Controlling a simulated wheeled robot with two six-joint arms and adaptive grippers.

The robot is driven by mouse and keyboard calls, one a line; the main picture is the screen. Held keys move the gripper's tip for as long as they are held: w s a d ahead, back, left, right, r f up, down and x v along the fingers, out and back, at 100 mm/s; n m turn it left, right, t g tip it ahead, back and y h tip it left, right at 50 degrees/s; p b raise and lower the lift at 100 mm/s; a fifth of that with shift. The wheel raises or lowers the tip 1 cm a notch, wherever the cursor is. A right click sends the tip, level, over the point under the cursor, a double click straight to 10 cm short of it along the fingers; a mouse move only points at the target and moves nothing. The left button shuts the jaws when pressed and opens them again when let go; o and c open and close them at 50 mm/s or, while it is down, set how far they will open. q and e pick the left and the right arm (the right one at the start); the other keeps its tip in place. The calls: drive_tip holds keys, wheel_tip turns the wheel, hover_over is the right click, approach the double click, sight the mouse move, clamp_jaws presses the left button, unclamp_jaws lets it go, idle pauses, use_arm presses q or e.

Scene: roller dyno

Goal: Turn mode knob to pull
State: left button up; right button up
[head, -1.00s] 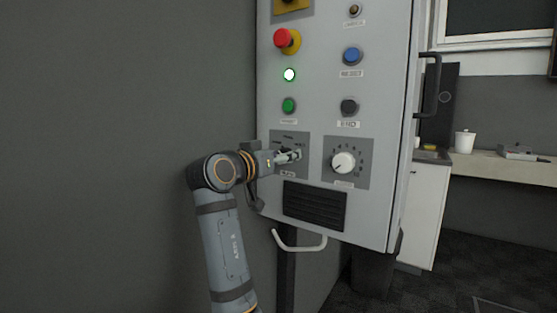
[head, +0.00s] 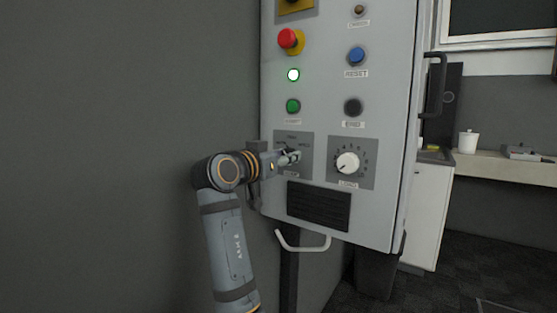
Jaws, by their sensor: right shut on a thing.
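The mode knob sits on a dark grey plate (head: 305,140) at the lower left of the light grey control cabinet (head: 385,215). The knob itself is mostly hidden behind my right gripper (head: 291,157). My right gripper comes in from the left of the plate, with its fingers shut on the mode knob. Small labels show along the top of the plate, too small to read surely. The knob's pointer direction cannot be made out. My left gripper is not in view.
A white load knob (head: 348,162) sits just right of the mode plate. Above are a red emergency button (head: 288,38), a lit lamp (head: 293,75), and green (head: 293,106), blue (head: 356,55) and black (head: 352,107) buttons. A vent (head: 318,206) and a white handle (head: 303,243) are below.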

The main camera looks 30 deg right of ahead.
drive_tip(key=m, duration=0.6)
drive_tip(key=shift+m+b, duration=0.35)
drive_tip(key=shift+m, duration=0.05)
idle(0.4)
drive_tip(key=o, duration=1.1)
drive_tip(key=shift+a, duration=0.1)
drive_tip(key=shift+o, duration=0.2)
